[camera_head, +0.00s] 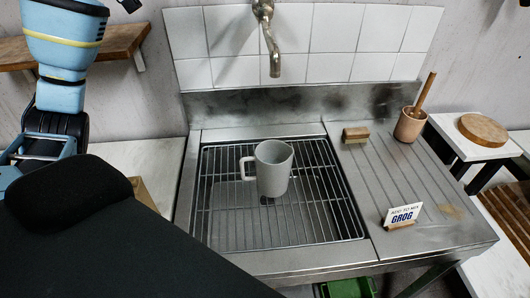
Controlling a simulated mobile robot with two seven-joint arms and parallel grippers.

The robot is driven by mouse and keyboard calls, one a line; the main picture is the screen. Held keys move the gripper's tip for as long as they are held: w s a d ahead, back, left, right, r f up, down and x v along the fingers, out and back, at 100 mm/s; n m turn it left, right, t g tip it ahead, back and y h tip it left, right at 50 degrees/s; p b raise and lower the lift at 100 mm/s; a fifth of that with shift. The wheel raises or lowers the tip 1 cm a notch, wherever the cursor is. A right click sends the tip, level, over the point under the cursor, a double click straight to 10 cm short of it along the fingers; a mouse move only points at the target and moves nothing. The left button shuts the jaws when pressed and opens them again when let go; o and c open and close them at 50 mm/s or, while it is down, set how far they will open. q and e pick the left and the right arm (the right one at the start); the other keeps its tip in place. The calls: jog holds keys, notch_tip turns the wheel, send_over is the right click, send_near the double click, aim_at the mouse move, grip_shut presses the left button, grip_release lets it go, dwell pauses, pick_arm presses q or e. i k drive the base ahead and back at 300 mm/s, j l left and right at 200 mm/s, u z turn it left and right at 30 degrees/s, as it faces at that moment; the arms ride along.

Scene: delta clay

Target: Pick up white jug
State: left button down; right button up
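The white jug (272,168) is a pale grey-white mug-like vessel. It stands upright on the wire rack (222,215) over the steel sink, with its handle pointing left. Its opening is visible at the top. A light-blue arm of mine with a black joint shows at the left, well away from the jug. I see no gripper fingers on it. My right arm and gripper are not visible. Nothing is touching the jug.
A wooden brush (356,135), a pot (411,125) with a wooden handle, and a "GROG" sign (402,217) stand on the drainboard right of the rack. A metal faucet (271,40) hangs above and behind the jug. The rack around the jug is clear.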

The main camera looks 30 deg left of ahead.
aim_at(273, 158)
jog(key=k+l, duration=0.75)
jog(key=l, duration=0.2)
